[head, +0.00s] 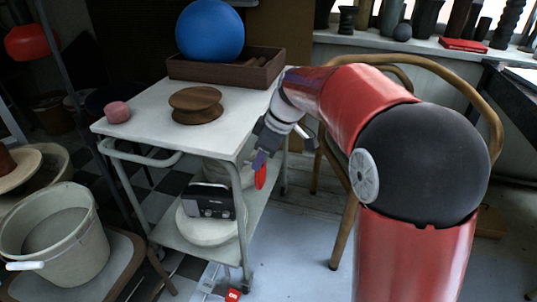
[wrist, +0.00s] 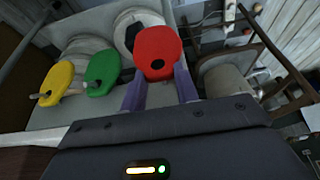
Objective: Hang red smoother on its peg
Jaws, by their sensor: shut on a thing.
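The red smoother (wrist: 158,45) is a flat rounded piece with a dark hole near its lower edge. My gripper (wrist: 160,90), with purple fingers, is shut on it in the wrist view. In the head view, the red smoother (head: 260,176) hangs below my gripper (head: 262,160), beside the trolley's right side. A yellow smoother (wrist: 57,80) and a green smoother (wrist: 102,70) hang to the left of it in the wrist view, with a peg end showing at each. I cannot make out a free peg for the red one; it may be hidden behind it.
The white trolley (head: 150,105) carries a wooden spool (head: 196,104), a pink lump (head: 117,112) and a wooden box (head: 225,70) with a blue ball (head: 210,30). A wooden chair (head: 340,210) stands close on the right.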

